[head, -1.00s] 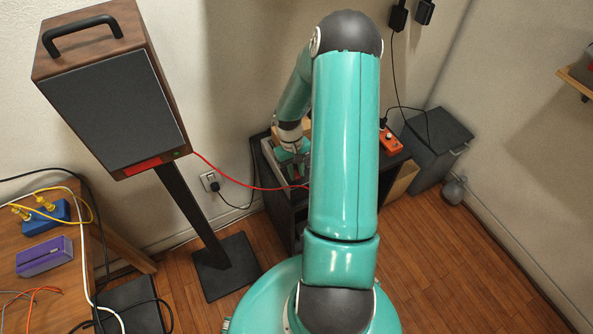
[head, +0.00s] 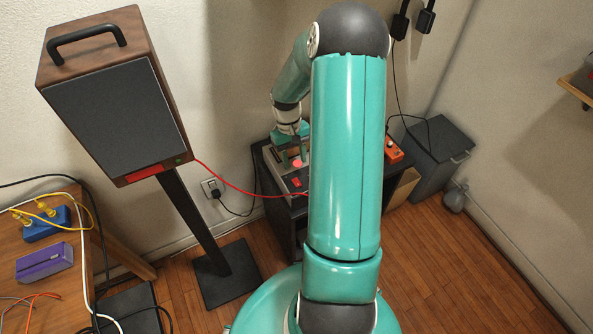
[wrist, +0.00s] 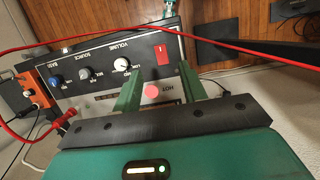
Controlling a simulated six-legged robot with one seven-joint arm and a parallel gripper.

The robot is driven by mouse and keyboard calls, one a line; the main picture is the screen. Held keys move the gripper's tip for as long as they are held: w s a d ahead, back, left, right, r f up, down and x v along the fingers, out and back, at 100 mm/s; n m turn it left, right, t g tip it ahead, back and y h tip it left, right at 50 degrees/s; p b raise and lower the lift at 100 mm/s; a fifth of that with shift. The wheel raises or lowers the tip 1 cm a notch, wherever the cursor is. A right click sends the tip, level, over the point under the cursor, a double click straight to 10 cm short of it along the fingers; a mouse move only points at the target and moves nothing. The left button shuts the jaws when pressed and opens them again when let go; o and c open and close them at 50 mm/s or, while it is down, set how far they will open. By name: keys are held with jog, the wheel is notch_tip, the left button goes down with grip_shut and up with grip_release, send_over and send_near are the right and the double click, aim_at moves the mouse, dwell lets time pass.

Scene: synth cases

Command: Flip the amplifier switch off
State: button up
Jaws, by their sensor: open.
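The amplifier (wrist: 95,85) is a dark panel with knobs marked volume, source and bass. Its red switch (wrist: 162,52) is at the panel's right end; I cannot tell which way it is set. A red round spot (wrist: 152,90) beside the word HOT shows between my fingers. My gripper (wrist: 160,78) is open and empty over the amplifier, its two green fingers pointing towards the switch; contact cannot be judged. In the head view the amplifier (head: 284,181) lies on a dark cabinet, with the switch (head: 296,182) visible just in front of my gripper (head: 292,157).
A red cable (wrist: 200,42) crosses over the panel near the fingers. An orange box (head: 393,148) stands on the cabinet's right side. A tall wooden speaker (head: 118,115) on a black stand is to the left. Floor (head: 455,265) is clear at the right.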

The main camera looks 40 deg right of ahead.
jog(key=v, duration=0.5)
jog(key=shift+r, duration=0.15)
jog(key=s+a+r+n+t+h, duration=0.1)
jog(key=a+r+t+h, duration=0.15)
jog(key=a+r, duration=1.25)
jog(key=s+a+r+n+t+y, duration=0.1)
jog(key=s+a+r+n+t, duration=0.1)
jog(key=s+a+r+t, duration=0.4)
jog(key=s+a+r, duration=0.4)
jog(key=s+a, duration=0.2)
jog(key=shift+s+a+y, duration=0.3)
jog(key=shift+a+y, duration=0.05)
